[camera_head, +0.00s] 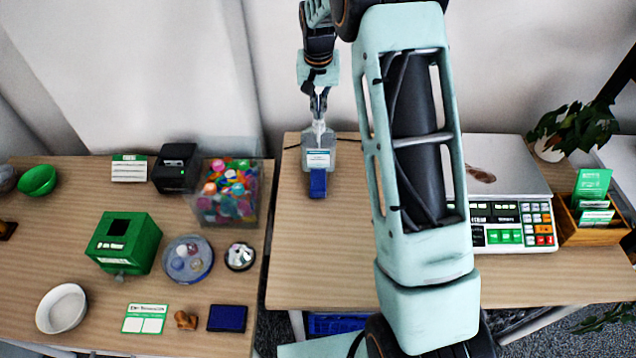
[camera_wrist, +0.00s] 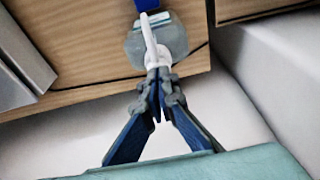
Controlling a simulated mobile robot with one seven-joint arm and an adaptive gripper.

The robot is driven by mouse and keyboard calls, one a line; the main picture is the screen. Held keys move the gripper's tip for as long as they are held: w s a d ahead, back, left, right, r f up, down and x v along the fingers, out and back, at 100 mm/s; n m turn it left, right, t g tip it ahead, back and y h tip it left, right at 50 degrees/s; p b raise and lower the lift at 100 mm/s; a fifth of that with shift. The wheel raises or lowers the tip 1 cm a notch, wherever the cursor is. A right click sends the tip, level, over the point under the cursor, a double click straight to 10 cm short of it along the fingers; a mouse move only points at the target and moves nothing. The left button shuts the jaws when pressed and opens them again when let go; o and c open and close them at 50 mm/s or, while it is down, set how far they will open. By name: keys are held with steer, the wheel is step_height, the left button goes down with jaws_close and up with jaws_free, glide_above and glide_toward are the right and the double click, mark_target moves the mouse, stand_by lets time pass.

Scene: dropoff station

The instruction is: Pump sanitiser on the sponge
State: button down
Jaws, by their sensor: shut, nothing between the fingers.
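The sanitiser bottle (camera_head: 318,145) is clear with a white pump and a pale label, and stands upright near the back edge of the right table. The blue sponge (camera_head: 318,184) lies directly in front of it, under the spout side. My gripper (camera_head: 319,108) is shut with nothing between its fingers, right above the pump head. In the wrist view my gripper (camera_wrist: 158,88) has its fingertips at the white pump (camera_wrist: 152,50), seemingly touching it. The bottle's body (camera_wrist: 172,38) shows beyond, and part of the sponge (camera_wrist: 146,4) shows at the top edge.
A scale (camera_head: 510,205) with a keypad stands to the right, partly behind my arm, beside a wooden card box (camera_head: 592,222) and a plant (camera_head: 575,130). A gap separates the left table, which holds a bin of colourful items (camera_head: 228,192). Table in front of the sponge is clear.

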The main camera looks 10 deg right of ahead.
steer(key=shift+w+p+v, duration=0.15)
steer(key=shift+p+v, duration=0.35)
steer(key=shift+v, duration=0.3)
steer(key=shift+w+p+v, duration=0.2)
steer(key=shift+p+v, duration=0.25)
steer(key=shift+v, duration=0.35)
steer(key=shift+r, duration=0.2)
steer(key=p+v, duration=0.2)
steer(key=w+p+v, duration=0.1)
steer(key=p+v, duration=0.1)
steer(key=v, duration=0.1)
steer(key=shift+d+r, duration=0.15)
steer(key=shift+r, duration=0.3)
